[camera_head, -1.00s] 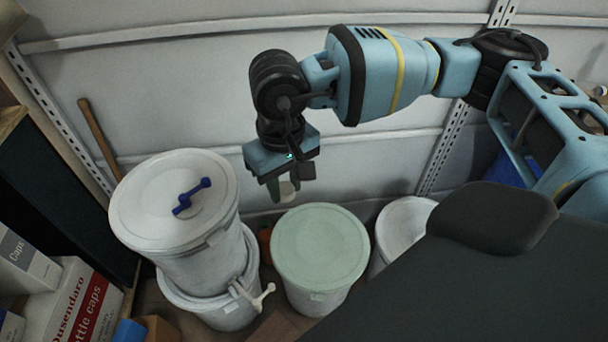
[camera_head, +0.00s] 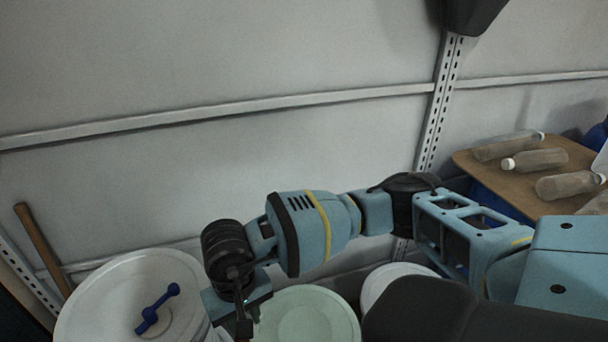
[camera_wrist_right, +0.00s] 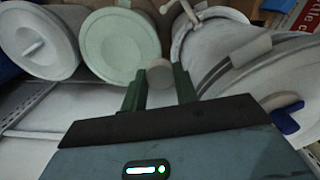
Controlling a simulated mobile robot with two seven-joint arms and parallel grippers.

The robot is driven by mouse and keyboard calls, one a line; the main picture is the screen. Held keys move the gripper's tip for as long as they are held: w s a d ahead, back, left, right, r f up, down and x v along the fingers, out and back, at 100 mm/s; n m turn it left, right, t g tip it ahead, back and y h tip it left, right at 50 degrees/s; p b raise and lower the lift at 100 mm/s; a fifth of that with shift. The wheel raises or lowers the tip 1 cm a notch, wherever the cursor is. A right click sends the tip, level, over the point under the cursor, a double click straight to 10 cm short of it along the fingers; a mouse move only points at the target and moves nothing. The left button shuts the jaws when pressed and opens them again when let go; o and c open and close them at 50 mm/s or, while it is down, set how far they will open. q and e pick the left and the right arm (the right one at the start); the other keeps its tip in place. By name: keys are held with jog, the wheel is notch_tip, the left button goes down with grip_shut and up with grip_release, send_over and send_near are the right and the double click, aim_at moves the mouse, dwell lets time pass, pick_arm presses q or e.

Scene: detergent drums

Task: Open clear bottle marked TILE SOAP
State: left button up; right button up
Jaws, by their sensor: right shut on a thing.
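My right gripper (camera_wrist_right: 159,78) is shut on a small round pale thing (camera_wrist_right: 160,72), which looks like a cap, held between its green fingers. In the head view the right gripper (camera_head: 240,312) hangs low, between the white drum and the green-lidded drum, and its fingertips are cut off. Several clear bottles lie on a wooden board at the right: one at the back (camera_head: 506,146), one with a white cap (camera_head: 540,160) and one nearer (camera_head: 568,185). I cannot read any TILE SOAP marking. My left gripper is not in view.
A white drum (camera_head: 100,300) with a blue tool (camera_head: 157,308) on its lid stands at the left. A green-lidded drum (camera_head: 310,318) and another white drum (camera_head: 395,277) stand beside it. The wooden board (camera_head: 500,192) is near the wall, right of a slotted upright (camera_head: 438,100).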

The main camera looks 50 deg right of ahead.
jog(key=s+d+f+m+b, duration=0.1)
jog(key=s+d+f+m, duration=0.15)
jog(key=f, duration=0.65)
jog(key=s+d+f+m+b, duration=0.1)
jog(key=s+f+m, duration=0.25)
jog(key=f, duration=0.45)
jog(key=s+d+f+m+b, duration=0.25)
jog(key=s+d+f, duration=0.45)
jog(key=s+f, duration=0.4)
jog(key=w+d, duration=0.1)
jog(key=w, duration=0.3)
jog(key=w+d+f, duration=0.1)
jog(key=w+d, duration=0.1)
jog(key=w, duration=0.3)
jog(key=w+d, duration=0.2)
jog(key=w, duration=0.3)
jog(key=shift+w+d+f+b, duration=0.1)
jog(key=shift+w+f+b, duration=0.05)
jog(key=shift+f+b, duration=0.25)
jog(key=f, duration=0.2)
jog(key=shift+w+f+b, duration=0.3)
jog(key=shift+f+b, duration=0.05)
jog(key=shift+f, duration=0.4)
jog(key=shift+d, duration=0.1)
jog(key=shift+f, duration=0.1)
